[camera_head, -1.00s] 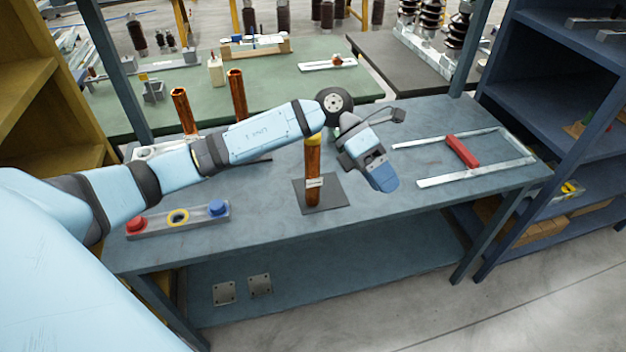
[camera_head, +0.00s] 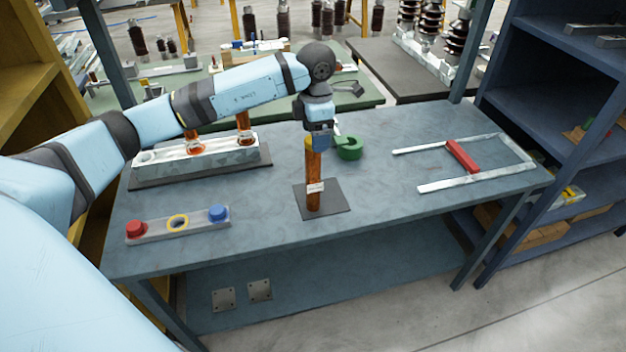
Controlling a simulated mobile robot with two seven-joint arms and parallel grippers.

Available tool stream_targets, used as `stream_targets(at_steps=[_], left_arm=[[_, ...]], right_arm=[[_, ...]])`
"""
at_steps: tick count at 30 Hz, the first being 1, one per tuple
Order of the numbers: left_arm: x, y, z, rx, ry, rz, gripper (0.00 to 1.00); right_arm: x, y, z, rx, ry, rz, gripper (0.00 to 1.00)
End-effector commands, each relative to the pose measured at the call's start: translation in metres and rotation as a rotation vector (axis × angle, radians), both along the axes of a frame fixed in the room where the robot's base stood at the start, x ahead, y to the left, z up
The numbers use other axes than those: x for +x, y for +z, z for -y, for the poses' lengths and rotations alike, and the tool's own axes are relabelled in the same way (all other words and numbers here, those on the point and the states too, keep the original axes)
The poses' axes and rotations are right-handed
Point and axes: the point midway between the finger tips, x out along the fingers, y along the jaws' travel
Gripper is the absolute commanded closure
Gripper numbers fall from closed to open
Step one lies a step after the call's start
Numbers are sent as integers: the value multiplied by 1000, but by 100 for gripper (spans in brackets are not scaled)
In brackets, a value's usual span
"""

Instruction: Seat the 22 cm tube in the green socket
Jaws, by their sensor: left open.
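A copper-coloured tube (camera_head: 313,176) with a small white label stands upright on a dark square plate (camera_head: 334,202) in the middle of the bench; the label is too small to read. My left gripper (camera_head: 318,140) points down at the tube's top and is open. It overlaps the top in the picture, and I cannot tell whether the fingers are around it. The green socket (camera_head: 349,150) is a short ring on the bench, just right of and behind the tube. My right gripper is not in view.
A metal rack (camera_head: 215,152) with two more copper tubes (camera_head: 243,128) stands at the back left, partly behind my left arm. A strip (camera_head: 196,224) with red and blue caps and a yellow ring lies front left. A metal frame with a red bar (camera_head: 462,156) lies right.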

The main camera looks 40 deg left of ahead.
Motion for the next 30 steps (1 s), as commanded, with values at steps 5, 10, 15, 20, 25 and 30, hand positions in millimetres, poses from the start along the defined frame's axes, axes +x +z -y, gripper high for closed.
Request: stream_targets(at_steps=[5,10,15,20,25,30], left_arm=[[0,-11,-2,-1,0,-2,28],[0,-37,-8,-1,0,-3,28],[1,-54,-8,-1,-1,0,28],[1,-56,-8,-1,-1,2,28],[1,-56,-8,-1,-1,2,48],[1,-56,-8,-1,-1,2,87]], right_arm=[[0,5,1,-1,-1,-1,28],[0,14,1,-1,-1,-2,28],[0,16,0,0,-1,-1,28],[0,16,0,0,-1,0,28],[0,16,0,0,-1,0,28],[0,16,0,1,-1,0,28]])
